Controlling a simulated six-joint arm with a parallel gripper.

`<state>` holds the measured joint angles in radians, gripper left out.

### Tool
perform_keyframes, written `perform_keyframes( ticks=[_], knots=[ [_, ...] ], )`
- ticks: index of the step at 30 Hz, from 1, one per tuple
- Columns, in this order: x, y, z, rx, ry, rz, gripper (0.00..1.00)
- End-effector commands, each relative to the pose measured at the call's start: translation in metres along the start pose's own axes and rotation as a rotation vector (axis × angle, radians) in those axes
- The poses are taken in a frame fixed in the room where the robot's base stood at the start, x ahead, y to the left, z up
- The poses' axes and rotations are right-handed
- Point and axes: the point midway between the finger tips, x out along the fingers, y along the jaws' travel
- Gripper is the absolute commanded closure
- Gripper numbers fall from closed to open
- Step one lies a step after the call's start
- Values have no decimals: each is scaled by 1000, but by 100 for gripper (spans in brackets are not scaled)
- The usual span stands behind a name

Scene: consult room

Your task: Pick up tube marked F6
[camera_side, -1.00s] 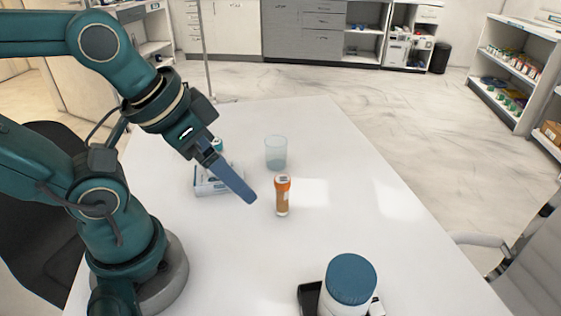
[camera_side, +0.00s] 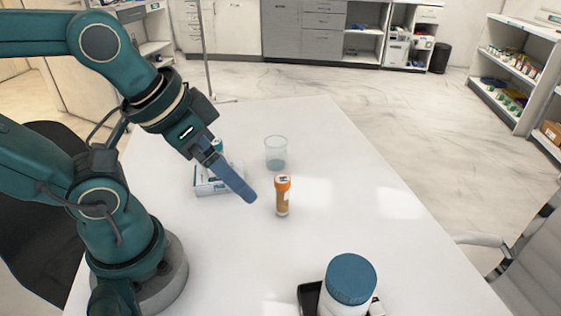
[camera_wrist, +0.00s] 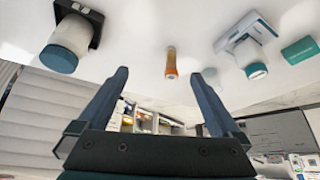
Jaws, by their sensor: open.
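An orange tube (camera_side: 283,197) with an orange cap stands upright on the white table (camera_side: 330,140); no F6 marking is readable on it. It also shows in the wrist view (camera_wrist: 171,64), ahead of and between my fingers. My gripper (camera_side: 249,197) is open and empty, just left of the tube and apart from it in the side view. In the wrist view the two blue fingers of my gripper (camera_wrist: 160,78) are spread wide.
A clear beaker (camera_side: 276,153) stands behind the tube. A white and blue box (camera_side: 217,187) lies left, partly behind my gripper. A white jar with a blue lid (camera_side: 350,280) stands at the front by a black item (camera_side: 310,294). The table's right side is clear.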

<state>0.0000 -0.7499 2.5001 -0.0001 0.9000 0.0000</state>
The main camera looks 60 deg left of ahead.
Motion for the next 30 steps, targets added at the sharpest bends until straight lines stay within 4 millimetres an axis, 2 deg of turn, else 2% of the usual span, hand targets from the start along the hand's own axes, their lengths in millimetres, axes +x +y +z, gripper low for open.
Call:
perform_keyframes(
  ticks=[7,8,9,10,21,30],
  knots=[
    [0,0,0,0,0,0,0],
    [0,0,0,0,0,0,8],
    [0,0,0,0,0,0,23],
    [0,0,0,0,0,0,26],
    [-4,0,-3,0,3,0,26],
    [-46,0,-26,0,6,0,26]
  ],
)
